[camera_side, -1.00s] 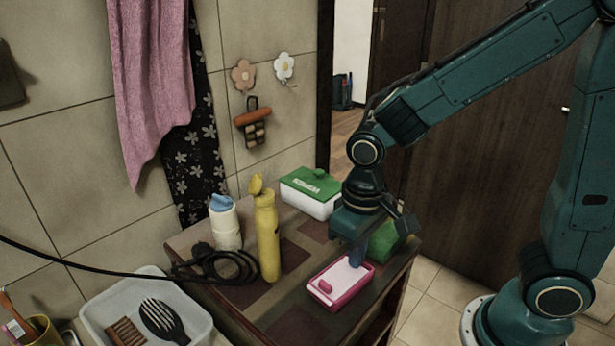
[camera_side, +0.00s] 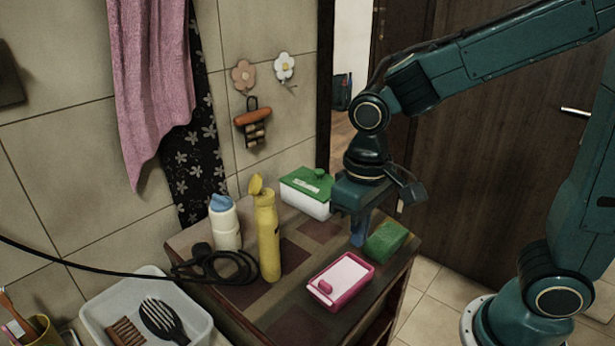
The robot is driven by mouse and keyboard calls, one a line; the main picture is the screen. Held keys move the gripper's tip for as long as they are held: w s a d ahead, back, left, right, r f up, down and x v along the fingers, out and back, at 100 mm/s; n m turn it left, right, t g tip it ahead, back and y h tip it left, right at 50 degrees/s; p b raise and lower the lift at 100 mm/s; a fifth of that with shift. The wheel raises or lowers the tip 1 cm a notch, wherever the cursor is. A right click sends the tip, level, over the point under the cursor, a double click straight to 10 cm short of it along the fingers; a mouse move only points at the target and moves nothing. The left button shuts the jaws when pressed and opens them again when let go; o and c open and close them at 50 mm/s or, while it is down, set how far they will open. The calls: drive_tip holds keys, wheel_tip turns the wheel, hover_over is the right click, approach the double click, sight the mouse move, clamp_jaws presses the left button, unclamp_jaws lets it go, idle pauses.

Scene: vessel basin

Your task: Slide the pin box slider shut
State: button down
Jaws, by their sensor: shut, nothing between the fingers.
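The pin box (camera_side: 341,298) is a small pink box near the front right edge of the table. Its pale pink slider (camera_side: 348,274) lies in the top within the pink rim, with a darker pink knob (camera_side: 325,286) at the near left end. No clear opening into the box shows. My gripper (camera_side: 358,241) is shut and empty, its blue fingers pointing down behind the far end of the box. It appears apart from the box and close to the left side of a green block.
The green block (camera_side: 386,240) sits behind the box. Bare tabletop (camera_side: 300,327) lies left and in front of the box.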

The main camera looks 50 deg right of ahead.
drive_tip(key=shift+r, duration=1)
drive_tip(key=shift+s+r, duration=0.1)
drive_tip(key=s+d+r+t, duration=0.5)
drive_tip(key=s+d+r, duration=0.1)
drive_tip(key=s+d, duration=0.2)
drive_tip(key=shift+s+d+r+t, duration=0.2)
drive_tip(key=shift+s+r+t, duration=0.1)
drive_tip(key=shift+s, duration=0.35)
drive_tip(key=shift+w, duration=0.1)
drive_tip(key=w+a+f+n+g, duration=0.2)
drive_tip(key=w+a+n, duration=0.1)
drive_tip(key=w+a, duration=0.2)
drive_tip(key=w+a+f+n+g, duration=0.3)
drive_tip(key=w+a, duration=0.1)
drive_tip(key=a, duration=0.5)
drive_tip(key=shift+w+a+f+g, duration=0.15)
drive_tip(key=shift+w+f+g, duration=0.15)
drive_tip(key=shift+w+f, duration=0.1)
